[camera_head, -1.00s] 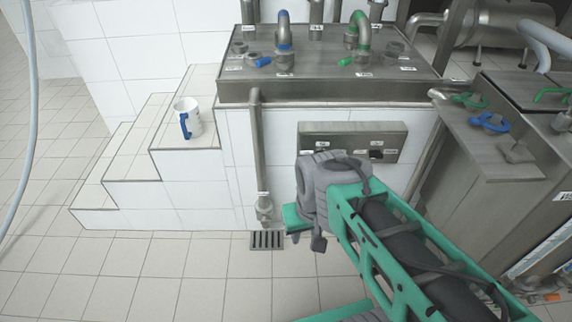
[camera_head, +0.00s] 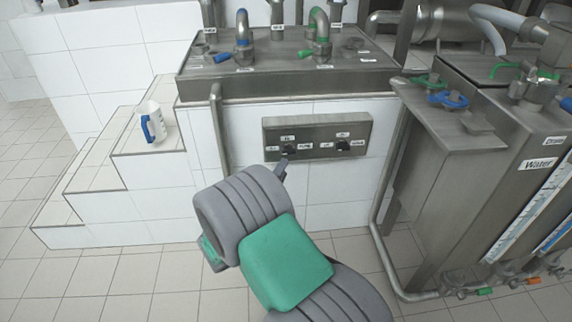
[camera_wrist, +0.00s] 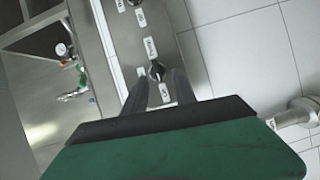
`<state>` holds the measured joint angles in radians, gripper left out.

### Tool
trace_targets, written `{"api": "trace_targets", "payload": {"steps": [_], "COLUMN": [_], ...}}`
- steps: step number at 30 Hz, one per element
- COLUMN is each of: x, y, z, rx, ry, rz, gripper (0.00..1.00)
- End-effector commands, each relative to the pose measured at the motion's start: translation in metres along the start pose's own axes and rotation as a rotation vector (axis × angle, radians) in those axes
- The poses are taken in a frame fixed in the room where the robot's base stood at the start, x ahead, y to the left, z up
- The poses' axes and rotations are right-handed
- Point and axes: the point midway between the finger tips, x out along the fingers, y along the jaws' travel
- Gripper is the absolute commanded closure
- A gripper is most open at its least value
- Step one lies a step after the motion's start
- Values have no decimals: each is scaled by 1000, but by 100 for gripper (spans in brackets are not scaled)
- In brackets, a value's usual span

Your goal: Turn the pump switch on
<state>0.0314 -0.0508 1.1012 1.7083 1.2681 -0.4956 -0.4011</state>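A grey metal switch panel (camera_head: 317,135) is on the white tiled wall below the steel counter. It has a left dark knob (camera_head: 288,149) and a right dark knob (camera_head: 343,144), each with small labels too small to read surely. My gripper (camera_head: 281,168) is mostly hidden behind my arm, with a dark fingertip showing just below the left knob. In the wrist view, my gripper's two dark fingers (camera_wrist: 161,80) are apart, with one knob (camera_wrist: 156,69) between or just beyond their tips. Contact cannot be told.
A white mug with a blue handle (camera_head: 152,122) stands on the tiled steps at left. Pipes with blue and green valves rise from the steel counter (camera_head: 230,88). A steel tank unit (camera_head: 440,190) stands at right, with a pipe at its near side.

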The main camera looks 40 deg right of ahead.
Motion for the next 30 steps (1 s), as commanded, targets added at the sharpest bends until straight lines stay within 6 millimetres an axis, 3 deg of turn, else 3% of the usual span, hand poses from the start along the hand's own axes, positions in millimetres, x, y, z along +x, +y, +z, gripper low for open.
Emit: {"api": "trace_targets", "payload": {"steps": [5, 12, 16, 25, 30], "x": [10, 56, 73, 78, 77], "y": [1, 4, 5, 7, 7], "z": [-5, -5, -6, -8, -8], "rx": [-85, -80, -81, -80, -80], "ry": [41, 38, 39, 42, 42], "rz": [68, 68, 66, 65, 65], "gripper": [67, 67, 67, 67, 81]}}
